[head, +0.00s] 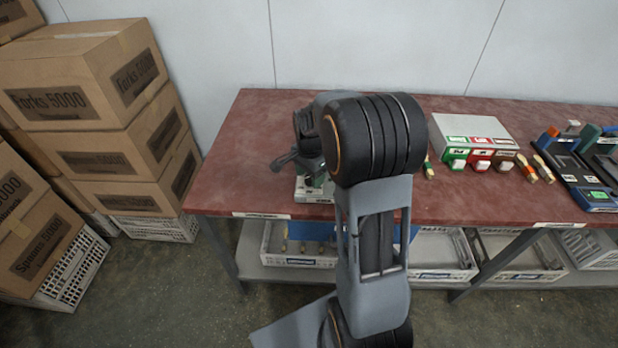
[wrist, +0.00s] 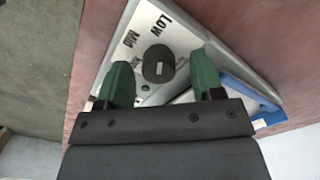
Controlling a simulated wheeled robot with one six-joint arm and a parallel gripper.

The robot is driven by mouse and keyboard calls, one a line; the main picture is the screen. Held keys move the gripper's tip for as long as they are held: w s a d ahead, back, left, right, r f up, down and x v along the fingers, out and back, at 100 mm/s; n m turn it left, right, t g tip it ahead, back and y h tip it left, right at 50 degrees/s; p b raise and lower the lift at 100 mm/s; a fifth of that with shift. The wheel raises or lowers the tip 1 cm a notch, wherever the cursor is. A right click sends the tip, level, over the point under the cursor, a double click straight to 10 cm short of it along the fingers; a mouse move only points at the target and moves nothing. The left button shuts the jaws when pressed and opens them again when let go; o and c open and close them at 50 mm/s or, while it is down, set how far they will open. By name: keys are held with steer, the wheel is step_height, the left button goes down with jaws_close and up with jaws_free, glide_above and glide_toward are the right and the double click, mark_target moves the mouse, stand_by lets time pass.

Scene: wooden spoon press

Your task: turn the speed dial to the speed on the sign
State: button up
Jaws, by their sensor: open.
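The speed dial (wrist: 157,64) is a short black knob with a small pale mark on its top. It sits on a light grey panel (wrist: 186,36) lettered "LOW" and "Mid"; smaller lettering beside the knob is unclear. I cannot tell which word the dial points to. My gripper (wrist: 162,60) is open, its two green fingers on either side of the dial's near side, with gaps showing. In the head view my arm covers most of the gripper and the dial; part of a pale panel (head: 314,190) shows at the table's front edge. I can read no speed sign.
The red table (head: 245,150) extends right, with a grey box of coloured blocks (head: 472,125) and blue-black devices (head: 575,175). A blue-edged part (wrist: 250,95) lies right of the gripper. Carton stacks (head: 95,80) stand left. Crates (head: 440,255) sit on the lower shelf.

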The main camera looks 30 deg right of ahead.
steer(key=shift+f, duration=0.45)
steer(key=shift+c, duration=0.3)
steer(key=c, duration=0.7)
steer(key=shift+a, duration=0.15)
steer(key=shift+c, duration=0.8)
steer(key=n, duration=0.5)
steer(key=shift+r+n+p, duration=0.1)
steer(key=shift+n+p, duration=0.25)
steer(key=shift+n, duration=0.05)
steer(key=n, duration=0.5)
steer(key=shift+n, duration=0.4)
